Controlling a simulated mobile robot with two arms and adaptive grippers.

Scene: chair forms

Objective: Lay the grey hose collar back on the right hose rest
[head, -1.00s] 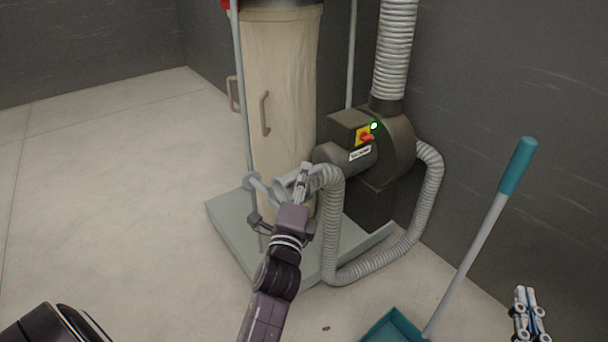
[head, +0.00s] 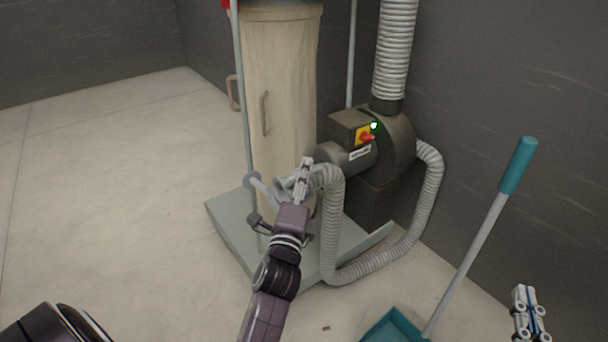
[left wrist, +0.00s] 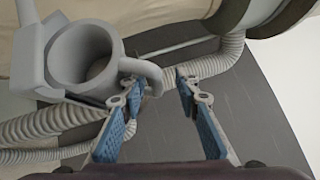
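The grey hose collar (head: 281,188) is at the end of the ribbed hose, in front of the beige bag. In the left wrist view the collar (left wrist: 83,62) is a round, open-mouthed ring with a curved handle on its right side. My left gripper (head: 305,165) is at the collar. Its blue-padded fingers (left wrist: 160,86) are apart, and the handle's end is near the left fingertip, apparently not clamped. A grey bracket (left wrist: 33,62) adjoins the collar on the left; I cannot tell whether it is a rest. The right hose rest cannot be made out. My right gripper (head: 526,300) is low at the right, apparently empty.
A grey base plate (head: 235,235) lies below the bag (head: 283,100). A teal dustpan (head: 395,328) with a long handle stands at the right. The left floor is clear.

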